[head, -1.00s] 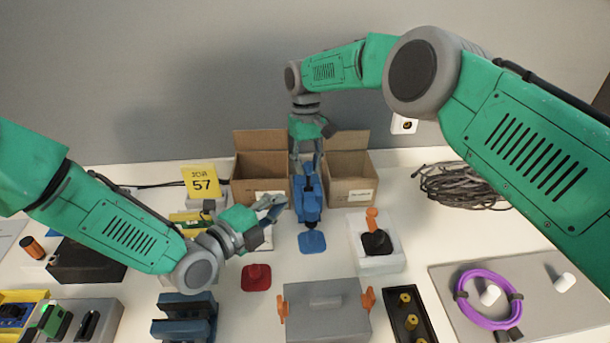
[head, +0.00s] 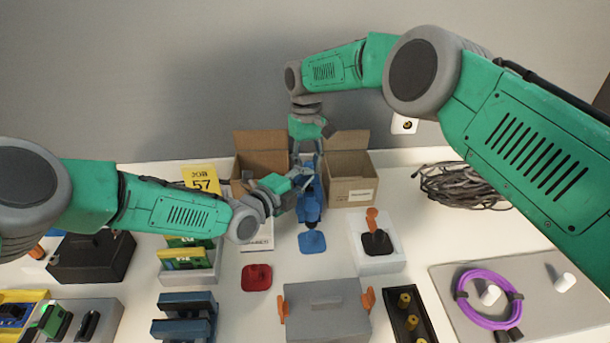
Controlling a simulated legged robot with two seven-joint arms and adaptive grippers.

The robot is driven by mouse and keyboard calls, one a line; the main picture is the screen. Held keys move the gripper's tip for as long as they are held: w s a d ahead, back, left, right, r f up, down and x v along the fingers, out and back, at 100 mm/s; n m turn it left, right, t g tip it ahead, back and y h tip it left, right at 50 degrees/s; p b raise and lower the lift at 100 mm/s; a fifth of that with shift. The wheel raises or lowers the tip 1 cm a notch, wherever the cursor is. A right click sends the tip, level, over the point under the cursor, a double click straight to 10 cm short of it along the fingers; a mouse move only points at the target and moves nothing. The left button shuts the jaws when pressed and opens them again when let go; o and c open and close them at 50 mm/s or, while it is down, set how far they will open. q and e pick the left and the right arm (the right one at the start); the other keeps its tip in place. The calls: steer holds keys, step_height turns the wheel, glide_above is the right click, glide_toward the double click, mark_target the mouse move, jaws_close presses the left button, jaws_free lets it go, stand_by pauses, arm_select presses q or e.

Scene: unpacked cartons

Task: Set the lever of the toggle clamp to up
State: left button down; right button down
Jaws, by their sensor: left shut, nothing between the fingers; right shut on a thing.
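An orange lever (head: 372,219) rises from a black base (head: 377,243) on a white block (head: 376,257), right of centre; it looks like the toggle clamp. The lever stands nearly upright, and neither gripper touches it. My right gripper (head: 307,165) points down in front of the cartons, shut on the upper part of a blue object (head: 309,208); the grip itself is partly hidden. My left gripper (head: 306,181) is shut and empty. It reaches in from the left and overlaps the top of the blue object in view; I cannot tell whether they touch.
Two open cartons (head: 352,182) stand behind the grippers. A blue pad (head: 312,243) and a red piece (head: 257,278) lie in front. A grey box (head: 326,307) with orange side handles is nearest. A cable coil (head: 460,188) and a board with purple cable (head: 483,303) are right.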

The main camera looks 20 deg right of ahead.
arm_select(q)
steer(key=shift+w, duration=0.1)
arm_select(e)
steer(key=shift+s+f, duration=0.15)
steer(key=shift+f, duration=0.2)
